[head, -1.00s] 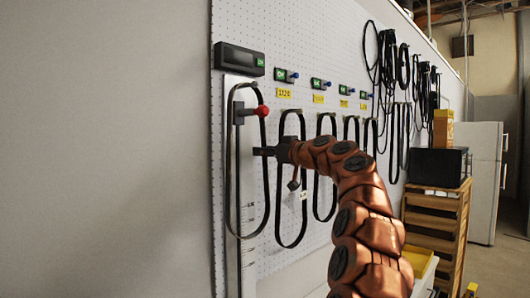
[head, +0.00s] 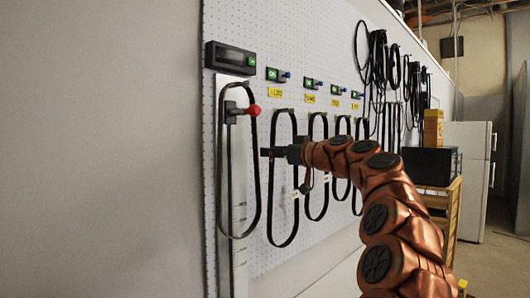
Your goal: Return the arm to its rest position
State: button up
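My arm, in copper-coloured segments, reaches in from the lower right of the head view. My gripper (head: 266,152) is small and dark at its end, in front of the white pegboard (head: 262,210). It lies over the left side of the second hanging black belt (head: 283,240). I cannot tell whether it touches that belt or whether its fingers are open. No belt appears to be carried by it.
A black belt (head: 223,200) hangs at the gauge with the red knob (head: 253,110). Other belts (head: 317,213) hang along the board to the right. A black box (head: 430,165) stands on a wooden rack (head: 447,205). A white refrigerator (head: 467,180) is behind.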

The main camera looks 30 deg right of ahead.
jog(key=shift+v, duration=2.7)
jog(key=shift+a, duration=0.1)
jog(key=a+f+g+y, duration=0.1)
jog(key=a+f+g, duration=0.15)
jog(key=a, duration=0.45)
jog(key=a+f+n+g+y, duration=0.1)
jog(key=a+f, duration=0.3)
jog(key=a, duration=0.3)
jog(key=a+f+g+y, duration=0.1)
jog(key=a+f+g, duration=0.1)
jog(key=a+f, duration=0.35)
jog(key=s+a+f+g, duration=0.6)
jog(key=s+a+f, duration=0.3)
jog(key=a+f, duration=0.3)
jog(key=s+a+f+m+g+h, duration=0.2)
jog(key=s+a+f+g+h, duration=0.15)
jog(key=s+f, duration=0.9)
jog(key=s+d+f+m+g+h, duration=0.1)
jog(key=s+d+f+g, duration=0.1)
jog(key=s+f, duration=0.3)
jog(key=s+d+f+m+g+h, duration=0.1)
jog(key=s+f, duration=0.4)
jog(key=s, duration=0.7)
jog(key=shift+d+g+h, duration=0.7)
jog(key=shift+d+h, duration=0.05)
jog(key=shift+f, duration=0.15)
jog(key=shift+c, duration=0.2)
